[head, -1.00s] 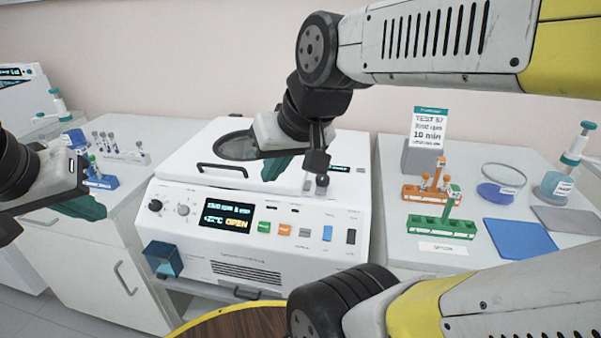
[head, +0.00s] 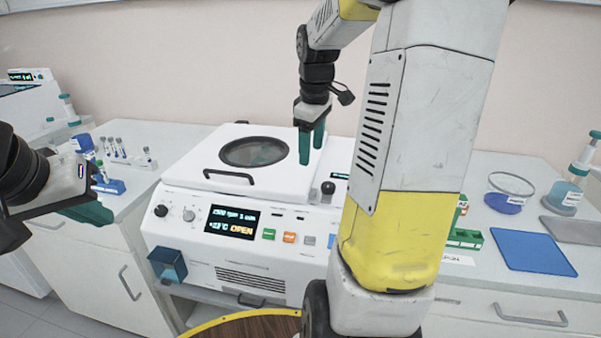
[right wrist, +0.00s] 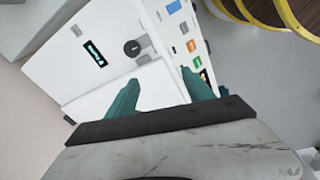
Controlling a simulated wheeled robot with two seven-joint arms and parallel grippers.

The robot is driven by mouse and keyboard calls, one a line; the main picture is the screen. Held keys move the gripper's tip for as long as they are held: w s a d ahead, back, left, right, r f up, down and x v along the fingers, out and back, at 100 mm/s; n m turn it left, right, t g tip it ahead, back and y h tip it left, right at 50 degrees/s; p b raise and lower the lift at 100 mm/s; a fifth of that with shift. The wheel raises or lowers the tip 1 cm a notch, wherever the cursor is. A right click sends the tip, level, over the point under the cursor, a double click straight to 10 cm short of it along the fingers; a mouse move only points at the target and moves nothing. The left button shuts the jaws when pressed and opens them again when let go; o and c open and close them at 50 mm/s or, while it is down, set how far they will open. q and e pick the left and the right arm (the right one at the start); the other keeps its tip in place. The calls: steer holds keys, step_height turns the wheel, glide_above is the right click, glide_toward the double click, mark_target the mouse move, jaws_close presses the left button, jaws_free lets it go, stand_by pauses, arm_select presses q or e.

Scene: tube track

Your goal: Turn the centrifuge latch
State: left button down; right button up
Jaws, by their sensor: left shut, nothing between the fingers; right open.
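The white centrifuge (head: 230,280) stands in the middle of the head view. Its lid (head: 205,170), with a round window and a black handle, looks down. Its display (head: 232,222) reads OPEN. The latch, a dark knob (head: 328,188), sits at the right of the lid near the front edge; it also shows in the right wrist view (right wrist: 132,47). My right gripper (head: 312,145) is open and empty above the lid's right side, behind and above the knob, not touching it. Its teal fingers also show in the right wrist view (right wrist: 160,82). My left gripper (head: 92,212) is shut and empty at the far left.
A tube rack (head: 108,186) and several tubes are on the left counter. On the right counter are a blue mat (head: 535,252), a dish (head: 502,203) and a bottle (head: 566,192). My right arm hides part of the right counter and the centrifuge's right side.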

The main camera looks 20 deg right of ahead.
mark_target(329, 185)
steer(key=w+d+f+n, duration=0.1)
steer(key=d+f, duration=0.1)
steer(key=w+d+f+g, duration=0.1)
steer(key=d+f, duration=0.1)
steer(key=d, duration=0.1)
steer(key=w+d+f+n, duration=0.1)
steer(key=w+d+f, duration=0.1)
steer(key=shift+w+d+f+n+g, duration=0.1)
steer(key=shift+d+f+n+g, duration=0.2)
steer(key=shift+f, duration=0.1)
steer(key=shift+d+f, duration=0.1)
steer(key=shift+f, duration=0.2)
step_height(329, 185, down, 8)
steer(key=shift+r, duration=0.25)
jaws_close()
